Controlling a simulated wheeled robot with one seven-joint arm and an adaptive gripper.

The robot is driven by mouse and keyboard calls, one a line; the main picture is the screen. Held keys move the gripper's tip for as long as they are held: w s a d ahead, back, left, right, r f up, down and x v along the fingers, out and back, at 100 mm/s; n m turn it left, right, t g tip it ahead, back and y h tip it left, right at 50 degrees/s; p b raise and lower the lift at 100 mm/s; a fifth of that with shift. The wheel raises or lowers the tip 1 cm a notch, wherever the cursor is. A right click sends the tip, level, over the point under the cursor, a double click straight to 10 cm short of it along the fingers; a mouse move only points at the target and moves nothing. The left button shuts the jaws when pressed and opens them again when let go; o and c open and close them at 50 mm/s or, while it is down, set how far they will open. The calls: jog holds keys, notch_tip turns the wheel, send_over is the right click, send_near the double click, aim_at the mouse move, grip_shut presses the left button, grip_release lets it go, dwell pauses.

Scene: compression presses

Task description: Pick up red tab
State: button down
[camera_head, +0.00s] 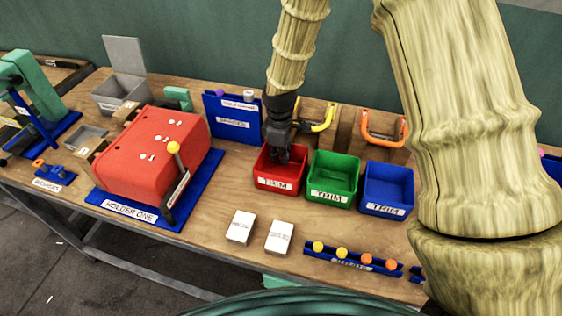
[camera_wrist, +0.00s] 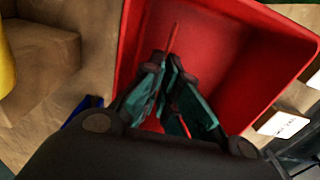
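A thin red tab (camera_wrist: 173,37) shows in the wrist view inside the red bin, sticking out past my fingertips. My gripper (camera_wrist: 168,65) reaches down into the red bin, with its teal-padded fingers close together on the tab's near end. The part of the tab between the fingers is hidden. In the head view my gripper (camera_head: 279,153) is over the red TRIM bin (camera_head: 277,182), its tips low inside. The tab cannot be made out there.
A green bin (camera_head: 331,194) and a blue bin (camera_head: 385,208) stand right of the red one. A large red block (camera_head: 150,150) on a blue base is to the left. Two white boxes (camera_head: 241,226) lie in front. Yellow and orange handles (camera_head: 382,142) stand behind.

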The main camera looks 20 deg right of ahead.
notch_tip(320, 180, up, 7)
jog(key=shift+r+b, duration=0.1)
jog(key=shift+b, duration=0.7)
jog(key=shift+r, duration=0.25)
